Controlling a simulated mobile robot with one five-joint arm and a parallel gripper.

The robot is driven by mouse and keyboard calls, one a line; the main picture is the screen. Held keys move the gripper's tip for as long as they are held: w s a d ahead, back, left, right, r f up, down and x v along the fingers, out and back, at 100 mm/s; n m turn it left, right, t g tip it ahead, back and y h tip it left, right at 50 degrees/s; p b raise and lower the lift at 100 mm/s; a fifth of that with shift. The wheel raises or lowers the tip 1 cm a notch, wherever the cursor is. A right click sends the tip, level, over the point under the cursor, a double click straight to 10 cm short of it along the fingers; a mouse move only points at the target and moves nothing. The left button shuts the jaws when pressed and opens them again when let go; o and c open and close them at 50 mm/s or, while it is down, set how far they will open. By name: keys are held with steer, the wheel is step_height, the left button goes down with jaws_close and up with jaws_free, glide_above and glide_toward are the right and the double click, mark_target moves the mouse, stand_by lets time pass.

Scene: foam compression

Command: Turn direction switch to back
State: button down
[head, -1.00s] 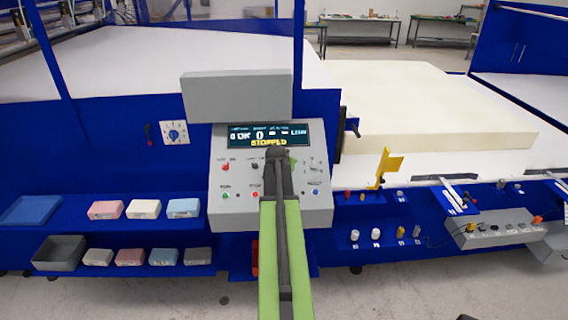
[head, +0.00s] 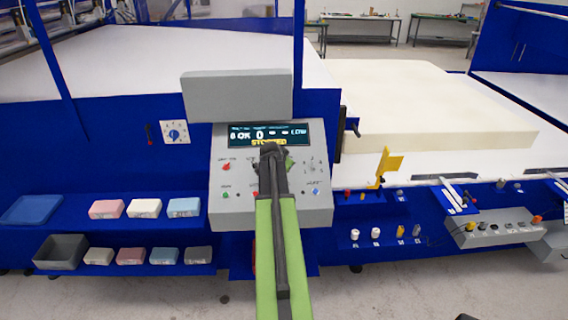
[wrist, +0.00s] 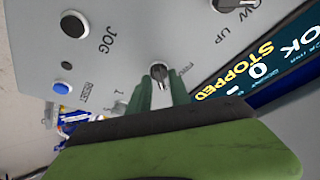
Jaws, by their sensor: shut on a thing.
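The grey control panel (head: 232,212) stands in the middle of the head view, with a dark display (head: 240,136) reading STOPPED in yellow. My gripper (head: 271,152) reaches over the panel's middle and hides part of its controls. In the wrist view, a small silver switch knob (wrist: 158,70) sits between the green fingers of my gripper (wrist: 163,92), which are shut on it. Its label is mostly too small or covered to read, so I cannot tell its setting.
In the wrist view, a black knob (wrist: 74,24) marked JOG and a blue button (wrist: 60,87) marked RESET are close by. In the head view, a red knob (head: 226,166) is left of my gripper. A cream foam block (head: 430,105) lies behind right.

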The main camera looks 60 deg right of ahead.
steer(key=c, duration=1.5)
jaws_free()
steer(key=shift+a, duration=0.1)
steer(key=p+v, duration=1.1)
steer(key=v, duration=0.6)
steer(key=shift+a+r+p, duration=0.1)
steer(key=shift+r+p, duration=0.05)
steer(key=shift+p, duration=0.2)
